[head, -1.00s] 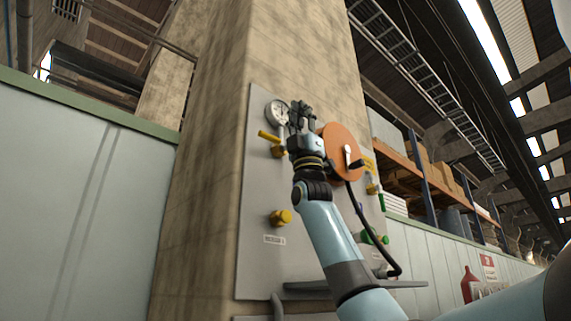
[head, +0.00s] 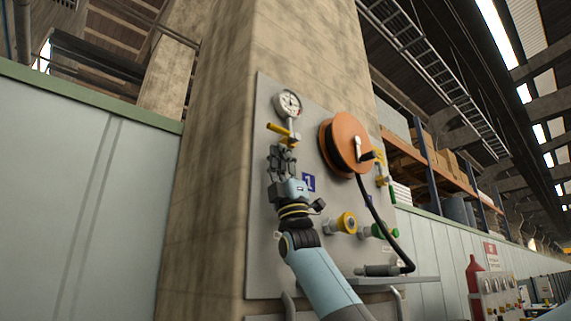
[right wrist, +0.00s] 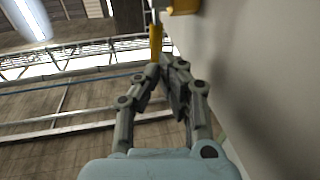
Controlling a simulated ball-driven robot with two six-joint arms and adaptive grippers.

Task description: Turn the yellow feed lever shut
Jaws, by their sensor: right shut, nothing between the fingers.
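A yellow lever (head: 279,129) sits on a valve below the round gauge on the panel. It points left and slightly up from its pivot. My right gripper (head: 281,152) is just below this lever, its fingers closed together and empty. In the right wrist view the yellow lever (right wrist: 155,42) stands just beyond the closed fingertips (right wrist: 166,64); I cannot tell whether they touch. A second yellow handle (head: 381,171) shows at the panel's right edge, behind the reel. My left gripper is not in view.
The gauge (head: 288,103) is above the lever. An orange hose reel (head: 344,140) with a black hose juts out to the right. A yellow knob (head: 346,222) and a green-ended fitting (head: 380,231) are lower on the panel (head: 262,210). A shelf (head: 398,281) sticks out below.

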